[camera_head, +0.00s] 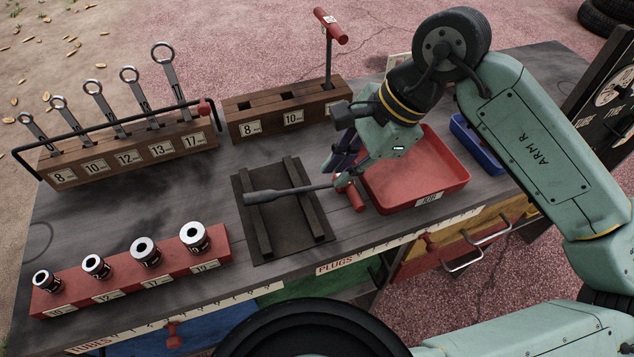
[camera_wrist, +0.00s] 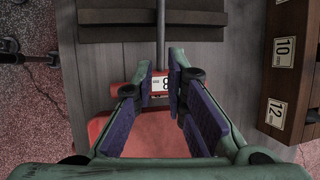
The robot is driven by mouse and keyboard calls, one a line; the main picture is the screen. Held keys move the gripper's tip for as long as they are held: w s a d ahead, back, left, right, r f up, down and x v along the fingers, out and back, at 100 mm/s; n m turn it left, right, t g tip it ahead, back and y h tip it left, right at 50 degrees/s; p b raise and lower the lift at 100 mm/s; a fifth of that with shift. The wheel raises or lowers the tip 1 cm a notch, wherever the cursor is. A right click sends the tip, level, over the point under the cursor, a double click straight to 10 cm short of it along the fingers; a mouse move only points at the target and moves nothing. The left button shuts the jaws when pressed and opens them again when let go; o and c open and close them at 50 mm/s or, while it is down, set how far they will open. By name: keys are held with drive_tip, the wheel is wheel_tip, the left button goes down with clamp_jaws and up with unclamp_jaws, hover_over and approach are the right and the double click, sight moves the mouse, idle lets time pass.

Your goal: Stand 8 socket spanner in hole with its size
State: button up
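The 8 socket spanner, with a red T-handle (camera_head: 356,197) and a grey shaft (camera_head: 288,193), lies across the dark cradle (camera_head: 263,232). Its handle with the 8 label (camera_wrist: 160,87) also shows in the wrist view. My gripper (camera_head: 346,180) is down at the handle; in the wrist view its fingertips (camera_wrist: 161,72) stand apart on either side of the label and shaft. Whether they touch it is not clear. The wooden block (camera_head: 285,135) behind has empty holes at labels 8 and 10. Another red-handled spanner (camera_head: 329,45) stands in its third hole, labelled 12 in the wrist view.
A red tray (camera_head: 458,182) lies under and right of my gripper, with a blue tray (camera_head: 478,145) beyond. A ring spanner rack (camera_head: 135,158) with a black bar stands at left. A red block with sockets (camera_head: 130,272) stands at front left.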

sight(327, 183)
drive_tip(key=shift+x, duration=1.75)
drive_tip(key=shift+a, duration=0.1)
clamp_jaws()
drive_tip(key=shift+r, duration=0.2)
